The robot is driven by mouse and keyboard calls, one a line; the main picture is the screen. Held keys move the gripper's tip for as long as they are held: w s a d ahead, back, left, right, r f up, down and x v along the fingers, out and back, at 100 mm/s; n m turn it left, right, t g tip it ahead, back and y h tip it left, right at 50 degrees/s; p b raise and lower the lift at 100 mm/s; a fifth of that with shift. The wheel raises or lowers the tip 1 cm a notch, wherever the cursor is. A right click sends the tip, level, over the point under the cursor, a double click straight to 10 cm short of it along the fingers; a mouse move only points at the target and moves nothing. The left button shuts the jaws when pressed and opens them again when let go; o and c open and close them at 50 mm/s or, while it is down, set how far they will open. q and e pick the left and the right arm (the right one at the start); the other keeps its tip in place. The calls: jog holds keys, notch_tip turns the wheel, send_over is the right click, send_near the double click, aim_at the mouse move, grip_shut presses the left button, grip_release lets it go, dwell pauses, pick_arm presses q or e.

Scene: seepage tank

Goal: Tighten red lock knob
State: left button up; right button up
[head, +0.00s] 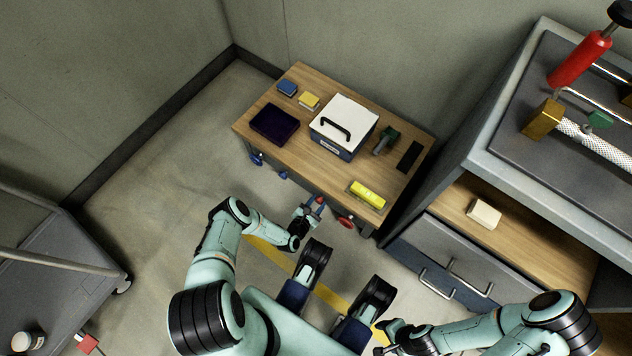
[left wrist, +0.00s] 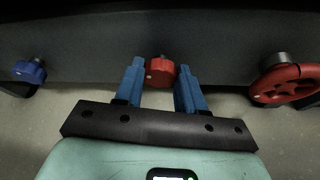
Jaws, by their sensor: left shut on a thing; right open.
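The red lock knob (left wrist: 160,72) sits on the dark front face under the small wooden table, with a small white mark on it. It also shows in the head view (head: 320,200). My left gripper (head: 313,206) reaches the table's front edge. In the left wrist view its blue fingers (left wrist: 160,80) stand on either side of the red knob and are shut on it. My right gripper (head: 384,340) is open and empty low in the head view, far from the knob.
A red handwheel (left wrist: 287,82) is right of the red knob, and a blue knob (left wrist: 30,70) is to its left. The wooden table (head: 352,170) carries a white-lidded box (head: 350,115) and a yellow tool (head: 368,194). A drawer cabinet (head: 445,265) stands at right.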

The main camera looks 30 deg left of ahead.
pick_arm(q)
jog(key=m+y, duration=0.2)
jog(key=m, duration=0.1)
jog(key=m+t+y, duration=0.1)
jog(key=shift+d+f+m, duration=0.2)
jog(key=shift+d+m, duration=0.1)
jog(key=m+t+y, duration=0.1)
jog(key=m, duration=0.2)
jog(key=shift+w+d, duration=0.1)
jog(key=shift+d, duration=0.05)
jog(key=shift+f+m+y, duration=0.1)
jog(key=shift+m+y, duration=0.3)
jog(key=shift+m, duration=0.2)
jog(key=shift+t, duration=0.3)
jog(key=o, duration=1.1)
jog(key=shift+c, duration=0.2)
